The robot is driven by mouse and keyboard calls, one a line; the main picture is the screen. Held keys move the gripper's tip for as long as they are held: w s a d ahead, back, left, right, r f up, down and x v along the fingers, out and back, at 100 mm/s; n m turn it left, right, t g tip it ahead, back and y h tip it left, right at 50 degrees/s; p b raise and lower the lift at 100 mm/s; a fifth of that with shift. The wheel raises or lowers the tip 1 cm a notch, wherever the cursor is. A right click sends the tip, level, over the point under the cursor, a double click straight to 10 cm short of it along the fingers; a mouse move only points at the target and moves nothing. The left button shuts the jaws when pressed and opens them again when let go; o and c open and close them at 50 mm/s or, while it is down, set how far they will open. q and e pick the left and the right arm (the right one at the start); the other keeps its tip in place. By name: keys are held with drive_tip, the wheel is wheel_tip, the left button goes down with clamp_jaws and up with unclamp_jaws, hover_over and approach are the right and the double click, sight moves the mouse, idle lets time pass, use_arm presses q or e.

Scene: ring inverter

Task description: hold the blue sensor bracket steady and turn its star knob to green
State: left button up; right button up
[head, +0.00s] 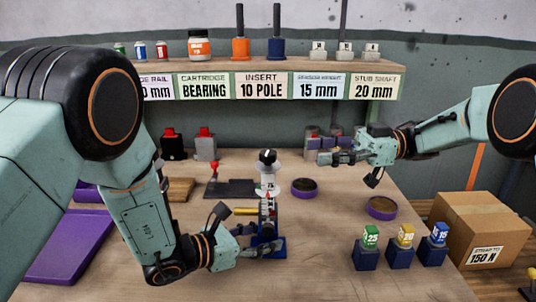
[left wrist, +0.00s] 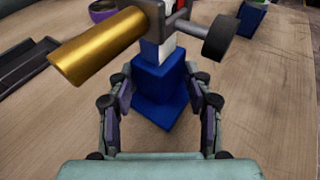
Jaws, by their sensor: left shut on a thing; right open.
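The blue sensor bracket (head: 268,246) stands upright on the bench, with a pale column above its blue base. My left gripper (head: 252,243) is shut on the bracket low down. In the left wrist view its fingers (left wrist: 162,92) flank the bracket's blue block (left wrist: 158,80). A black knob (head: 267,156) tops the column over a pale disc; its star shape and colour marks are too small to read. A gold cylinder (left wrist: 100,45) and a dark round part (left wrist: 219,37) stick out from the column. My right gripper (head: 325,157) is open and empty, right of the knob and apart from it.
Dark round dishes with purple sides (head: 304,187) (head: 381,208) lie right of the bracket. Several blue blocks with numbered tops (head: 404,246) stand at front right, near a cardboard box (head: 480,230). A labelled shelf (head: 260,66) spans the back. A purple tray (head: 70,243) lies left.

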sight(268, 151)
drive_tip(key=a, duration=0.3)
drive_tip(key=s+a, duration=0.1)
drive_tip(key=a, duration=0.3)
drive_tip(key=s+a, duration=0.1)
drive_tip(key=a, duration=0.3)
drive_tip(key=shift+c, duration=0.2)
clamp_jaws()
